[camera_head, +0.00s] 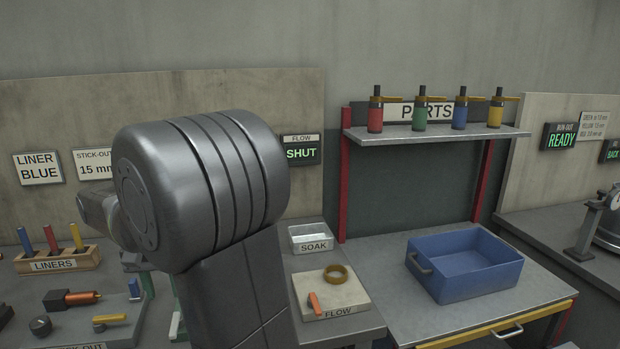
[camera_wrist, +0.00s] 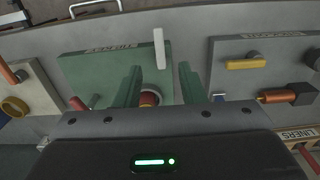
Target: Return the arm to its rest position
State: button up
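My gripper (camera_wrist: 159,76) shows in the wrist view with its two green fingers apart. It hangs over a green board (camera_wrist: 84,72) with an inverted label that I cannot read. A round fitting with a red-brown centre (camera_wrist: 149,98) shows between the fingers, and I see no contact with it. A pale lever (camera_wrist: 159,48) stands up just beyond the fingertips. In the head view my grey arm fills the middle and hides most of the gripper.
The liners rack (camera_head: 57,263) and stick-out board stand left of my arm. The FLOW board (camera_head: 334,305) with a brass ring, the SOAK tray (camera_head: 311,237) and a blue bin (camera_head: 465,270) stand right. The FLOW sign (camera_head: 301,150) reads SHUT.

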notch_tip(320, 180, down, 10)
jog(key=shift+d+r, duration=0.1)
jog(key=shift+r, duration=0.1)
jog(key=shift+w+d+n+b, duration=0.1)
jog(key=shift+d+n+b, duration=0.1)
jog(key=shift+n, duration=0.45)
jog(key=shift+w+d+n+b, duration=0.1)
jog(key=shift+d+n+b, duration=0.1)
jog(key=shift+n, duration=0.45)
jog(key=shift+d+r, duration=0.1)
jog(key=shift+r, duration=0.1)
